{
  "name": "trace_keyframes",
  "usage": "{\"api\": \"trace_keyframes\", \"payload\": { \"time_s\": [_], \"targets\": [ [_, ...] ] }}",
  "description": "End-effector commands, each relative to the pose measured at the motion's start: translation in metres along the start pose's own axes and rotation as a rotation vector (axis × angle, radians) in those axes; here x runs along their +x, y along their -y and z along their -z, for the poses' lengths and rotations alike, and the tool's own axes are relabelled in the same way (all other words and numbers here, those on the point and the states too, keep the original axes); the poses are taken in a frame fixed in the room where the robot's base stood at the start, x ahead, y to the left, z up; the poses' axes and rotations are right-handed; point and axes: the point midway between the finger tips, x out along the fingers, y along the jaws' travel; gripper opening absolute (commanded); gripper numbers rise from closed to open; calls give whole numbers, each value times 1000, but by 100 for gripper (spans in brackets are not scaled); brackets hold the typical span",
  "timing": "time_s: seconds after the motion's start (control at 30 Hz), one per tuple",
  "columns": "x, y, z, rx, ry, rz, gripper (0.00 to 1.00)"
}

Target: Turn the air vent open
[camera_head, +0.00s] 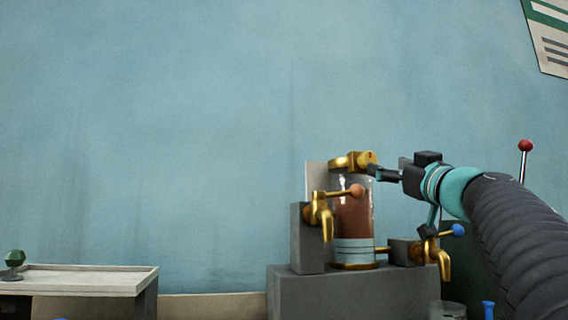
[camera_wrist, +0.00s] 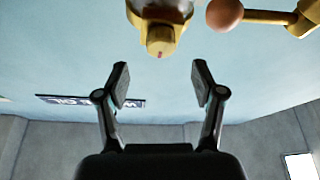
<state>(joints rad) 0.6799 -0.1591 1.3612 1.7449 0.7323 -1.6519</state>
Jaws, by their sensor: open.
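A brass fitting (camera_head: 366,159), which looks like the air vent, sits on top of a glass cylinder (camera_head: 355,212) of brown-red liquid. In the wrist view its round knob (camera_wrist: 160,41) carries a small red mark and hangs from a wider brass body. My gripper (camera_head: 371,170) reaches in from the right, close to the fitting. In the wrist view my gripper (camera_wrist: 160,74) is open, its two fingers spread and nothing between them. The knob appears centred between the fingers but past their tips. Whether a finger touches the fitting cannot be told.
A brass tap with an orange ball lever (camera_head: 357,190) is left of the cylinder; the ball (camera_wrist: 224,14) is also near the knob in the wrist view. A tap with a blue ball (camera_head: 458,230) is at right. A grey block (camera_head: 345,295) supports them. A tray table (camera_head: 90,280) stands left.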

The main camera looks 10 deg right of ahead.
Motion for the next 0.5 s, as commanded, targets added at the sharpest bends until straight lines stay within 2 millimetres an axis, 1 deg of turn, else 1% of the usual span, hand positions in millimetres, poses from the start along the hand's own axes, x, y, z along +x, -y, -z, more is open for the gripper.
{"api": "trace_keyframes", "payload": {
  "time_s": [0.03,0.2,0.33,0.5],
  "targets": [
    [13,0,3,3,0,4,68],
    [41,2,2,2,0,5,68],
    [56,2,2,2,0,5,68],
    [66,2,0,2,0,4,68]
  ]
}}
